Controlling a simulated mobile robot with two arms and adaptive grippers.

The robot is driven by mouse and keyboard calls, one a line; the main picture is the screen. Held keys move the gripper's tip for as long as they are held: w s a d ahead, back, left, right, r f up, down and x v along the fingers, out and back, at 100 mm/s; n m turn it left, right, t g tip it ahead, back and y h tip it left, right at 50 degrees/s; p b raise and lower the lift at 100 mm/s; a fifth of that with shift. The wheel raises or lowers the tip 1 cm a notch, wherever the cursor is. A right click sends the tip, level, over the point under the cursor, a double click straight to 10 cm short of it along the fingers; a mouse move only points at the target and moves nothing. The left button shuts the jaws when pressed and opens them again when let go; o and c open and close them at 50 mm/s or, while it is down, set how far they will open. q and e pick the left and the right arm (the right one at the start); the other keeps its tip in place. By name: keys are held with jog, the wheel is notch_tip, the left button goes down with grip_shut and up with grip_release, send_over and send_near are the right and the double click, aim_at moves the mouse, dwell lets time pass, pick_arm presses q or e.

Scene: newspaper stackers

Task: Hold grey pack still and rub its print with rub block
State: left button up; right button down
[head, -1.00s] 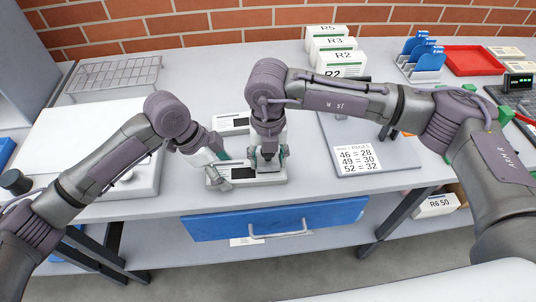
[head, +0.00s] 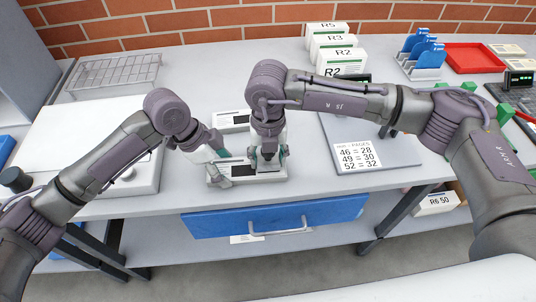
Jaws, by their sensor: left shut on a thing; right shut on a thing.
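The grey pack (head: 275,177) is a flat, light grey slab lying near the table's front edge in the head view, with a dark print patch partly showing on top. My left gripper (head: 219,167) is shut on its left end. My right gripper (head: 260,157) points straight down over the pack's right half and is shut on the rub block (head: 265,166), a small grey piece low between the fingers. The block seems to be at the pack's top; the exact contact is hidden by the fingers.
A similar pack (head: 230,121) lies just behind. A grey board (head: 385,155) with a number card is to the right, a white plate (head: 75,135) and wire rack (head: 118,72) to the left. White R-marked packs (head: 343,62) stand behind. A blue drawer (head: 225,225) is below the front edge.

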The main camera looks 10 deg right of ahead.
jog(key=shift+a, duration=0.15)
jog(key=shift+w+a, duration=0.1)
jog(key=shift+a, duration=0.55)
jog(key=shift+a, duration=0.1)
jog(key=shift+a+f, duration=0.1)
jog(key=shift+a, duration=0.6)
jog(key=shift+a, duration=0.1)
jog(key=shift+d, duration=1.75)
dwell(0.6)
jog(key=shift+a, duration=0.1)
jog(key=shift+a, duration=0.75)
jog(key=shift+a, duration=0.1)
